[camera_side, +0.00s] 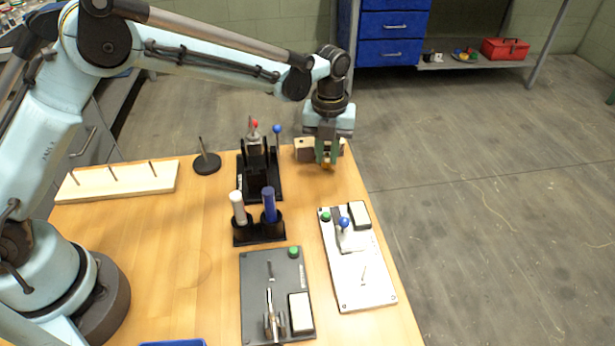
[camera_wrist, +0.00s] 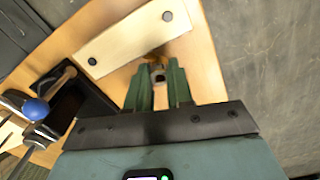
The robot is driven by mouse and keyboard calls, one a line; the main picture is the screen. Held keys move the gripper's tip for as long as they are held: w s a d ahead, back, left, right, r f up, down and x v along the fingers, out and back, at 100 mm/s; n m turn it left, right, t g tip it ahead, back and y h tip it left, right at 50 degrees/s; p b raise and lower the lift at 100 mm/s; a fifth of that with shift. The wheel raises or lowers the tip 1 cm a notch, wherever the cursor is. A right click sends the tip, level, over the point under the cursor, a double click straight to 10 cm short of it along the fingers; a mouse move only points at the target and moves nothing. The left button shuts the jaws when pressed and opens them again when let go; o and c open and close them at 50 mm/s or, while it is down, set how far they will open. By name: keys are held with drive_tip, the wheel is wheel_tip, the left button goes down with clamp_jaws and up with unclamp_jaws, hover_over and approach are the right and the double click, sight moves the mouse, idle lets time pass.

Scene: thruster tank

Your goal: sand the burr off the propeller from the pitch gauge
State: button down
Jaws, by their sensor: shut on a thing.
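My gripper (camera_side: 327,158) is at the far right corner of the table, fingers pointing down. In the wrist view its green fingers (camera_wrist: 159,86) are closed around a small brass-coloured part with a grey hub, which looks like the propeller (camera_wrist: 157,58). Only a little of it shows, and its burr cannot be made out. In the side view a bit of the propeller (camera_side: 327,167) shows below the fingertips. A pale wooden block (camera_wrist: 138,38) with two dark spots lies just beyond the propeller; I cannot tell if they touch. Which fixture is the pitch gauge is unclear.
A black fixture with red and blue knobs (camera_side: 260,178) stands left of my gripper. Nearer are a holder with white and blue cylinders (camera_side: 260,236), a silver plate (camera_side: 358,280) and a dark plate (camera_side: 258,300). A pegged board (camera_side: 118,182) lies at left.

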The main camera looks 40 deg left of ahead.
drive_tip(key=shift+w, duration=0.1)
drive_tip(key=shift+w+d, duration=0.35)
drive_tip(key=shift+d, duration=0.1)
drive_tip(key=shift+s+a, duration=0.1)
drive_tip(key=shift+s+a, duration=0.35)
drive_tip(key=shift+s, duration=0.05)
drive_tip(key=shift+s+a, duration=0.1)
drive_tip(key=shift+a, duration=0.05)
drive_tip(key=shift+s+a, duration=0.35)
drive_tip(key=shift+a, duration=0.05)
drive_tip(key=shift+s+a, duration=0.15)
drive_tip(key=shift+a, duration=0.05)
drive_tip(key=shift+s+a, duration=0.25)
drive_tip(key=shift+s, duration=0.05)
drive_tip(key=shift+w+d, duration=0.1)
